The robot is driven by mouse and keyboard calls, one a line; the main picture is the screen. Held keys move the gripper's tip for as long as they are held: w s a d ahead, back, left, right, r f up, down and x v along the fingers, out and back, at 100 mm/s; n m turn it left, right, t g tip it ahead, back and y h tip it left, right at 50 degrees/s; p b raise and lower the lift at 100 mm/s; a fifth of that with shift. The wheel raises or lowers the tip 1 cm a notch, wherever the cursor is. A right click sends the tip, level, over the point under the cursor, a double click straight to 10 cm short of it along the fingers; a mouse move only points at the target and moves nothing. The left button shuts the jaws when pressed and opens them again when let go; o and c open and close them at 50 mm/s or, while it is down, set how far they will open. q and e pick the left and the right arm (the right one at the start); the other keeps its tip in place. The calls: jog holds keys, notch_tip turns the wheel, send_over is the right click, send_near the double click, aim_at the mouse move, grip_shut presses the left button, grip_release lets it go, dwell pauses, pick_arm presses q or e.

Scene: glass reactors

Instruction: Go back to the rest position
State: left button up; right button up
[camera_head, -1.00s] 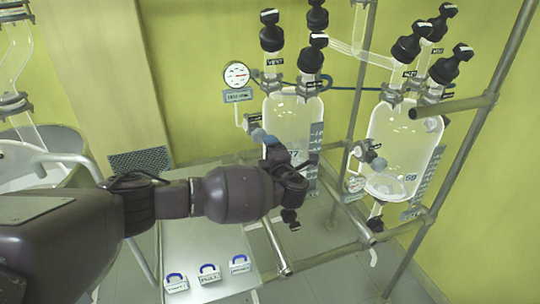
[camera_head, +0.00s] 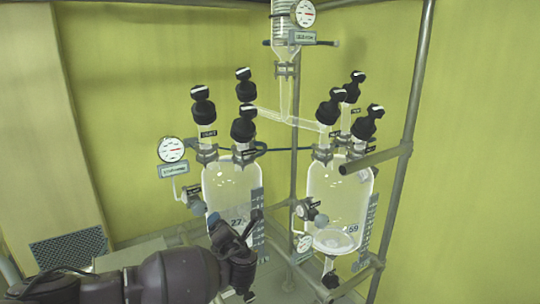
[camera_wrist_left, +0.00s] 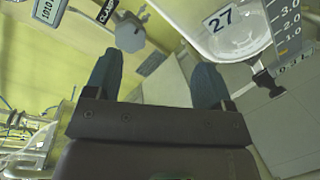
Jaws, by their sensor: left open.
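My left gripper (camera_head: 238,228) is in front of the lower part of the left glass reactor (camera_head: 229,187), which bears the number 27. In the left wrist view my left gripper (camera_wrist_left: 157,78) shows two dark fingers spread apart with nothing between them. The bottom of reactor 27 (camera_wrist_left: 238,32) is at the upper right there, apart from the fingers. The right glass reactor (camera_head: 338,199), marked 59, stands beside it in the head view. My left arm comes in along the bottom edge and hides part of the area under reactor 27. My right gripper is not in view.
Metal frame posts (camera_head: 407,150) and rails surround the reactors. A round gauge (camera_head: 171,149) and a grey-blue valve knob (camera_head: 197,205) sit left of reactor 27. A glass column with another gauge (camera_head: 303,13) rises behind. The yellow wall is clear at the left.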

pick_arm(q)
jog(key=s+d+r+n+h, duration=0.1)
jog(key=d+r+n+h, duration=0.1)
jog(key=d+n+h, duration=0.7)
jog(key=s+d+f+n+g+h, duration=0.3)
jog(key=s+n, duration=0.5)
jog(key=n, duration=0.6)
jog(key=s+a+f+n+t+y+b, duration=0.1)
jog(key=s+a+f+n, duration=0.5)
jog(key=a+n, duration=0.15)
jog(key=s+a+f+n+t+b, duration=0.1)
jog(key=s+a+f+n, duration=0.4)
jog(key=s+a+n, duration=0.3)
jog(key=s+a+f+n+g+y, duration=0.1)
jog(key=s+a+f+y, duration=0.1)
jog(key=s+a+f, duration=0.3)
jog(key=s+a+f+n+g+y, duration=0.2)
jog(key=s+a+f, duration=0.3)
jog(key=s+f, duration=0.3)
jog(key=s, duration=0.3)
jog(key=shift+s+f+b, duration=0.2)
jog(key=shift+s+b, duration=0.1)
jog(key=shift+b, duration=0.1)
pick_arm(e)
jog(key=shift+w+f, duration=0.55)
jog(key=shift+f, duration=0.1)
